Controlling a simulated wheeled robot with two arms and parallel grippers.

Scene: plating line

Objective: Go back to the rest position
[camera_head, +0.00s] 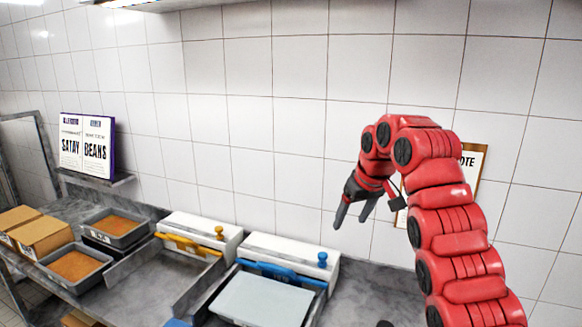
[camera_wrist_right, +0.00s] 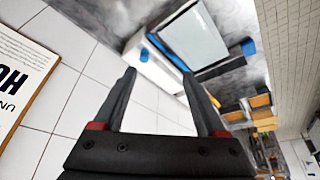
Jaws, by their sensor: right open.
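My right gripper (camera_head: 354,221) is at the end of my red right arm, raised in front of the tiled wall and above the counter. Its two dark fingers point down and stand apart with nothing between them. In the right wrist view the gripper (camera_wrist_right: 165,92) also shows open and empty, with white tiles behind the fingers. My left gripper is in neither view.
A grey counter (camera_head: 372,290) runs along the wall. It bears a white box with a blue knob (camera_head: 322,260), another with a yellow knob (camera_head: 219,232), a pale tray (camera_head: 262,300) and brown-filled pans (camera_head: 76,265). A clipboard (camera_head: 470,160) hangs behind my right arm.

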